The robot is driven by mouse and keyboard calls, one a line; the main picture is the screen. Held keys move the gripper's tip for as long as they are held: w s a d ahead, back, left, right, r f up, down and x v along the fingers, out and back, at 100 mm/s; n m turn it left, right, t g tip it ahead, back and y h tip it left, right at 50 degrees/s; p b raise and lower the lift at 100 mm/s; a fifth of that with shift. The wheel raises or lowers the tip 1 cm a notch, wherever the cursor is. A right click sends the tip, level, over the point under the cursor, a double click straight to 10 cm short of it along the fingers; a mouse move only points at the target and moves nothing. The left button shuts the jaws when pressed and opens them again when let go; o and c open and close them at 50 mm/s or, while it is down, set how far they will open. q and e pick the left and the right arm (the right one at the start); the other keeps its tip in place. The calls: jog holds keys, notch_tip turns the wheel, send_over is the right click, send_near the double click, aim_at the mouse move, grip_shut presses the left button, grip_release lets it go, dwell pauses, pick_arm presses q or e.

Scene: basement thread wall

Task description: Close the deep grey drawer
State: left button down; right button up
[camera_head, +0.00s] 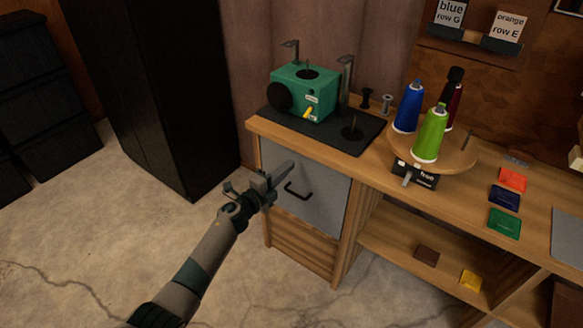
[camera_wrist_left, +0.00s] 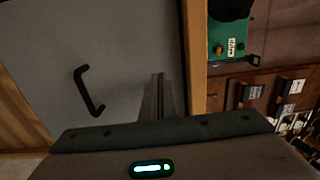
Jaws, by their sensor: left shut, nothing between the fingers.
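The deep grey drawer (camera_head: 325,207) is under the left end of the wooden bench. Its flat grey front shows a black bar handle (camera_head: 298,191), and it looks about level with the bench frame; any small gap is hard to tell. In the left wrist view the grey front (camera_wrist_left: 125,35) fills the upper left, with the handle (camera_wrist_left: 88,91) left of the fingers. My left gripper (camera_head: 284,172) is shut and empty in front of the drawer's upper part, beside the handle and not around it. Whether the fingertips touch the front is unclear. My right gripper is not in view.
A green machine (camera_head: 305,92) stands on a dark mat on the bench (camera_head: 385,165). A round stand (camera_head: 458,155) holds blue, green and dark red thread cones. An open shelf (camera_head: 400,235) lies right of the drawer, a black cabinet (camera_head: 160,80) to the left. Floor in front is clear.

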pick_arm(q)
jog(key=p+v, duration=0.1)
jog(key=v, duration=1)
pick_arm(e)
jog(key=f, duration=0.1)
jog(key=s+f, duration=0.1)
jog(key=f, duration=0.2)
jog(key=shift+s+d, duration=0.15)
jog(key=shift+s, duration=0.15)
pick_arm(q)
jog(key=shift+a+f, duration=0.1)
jog(key=shift+f, duration=0.1)
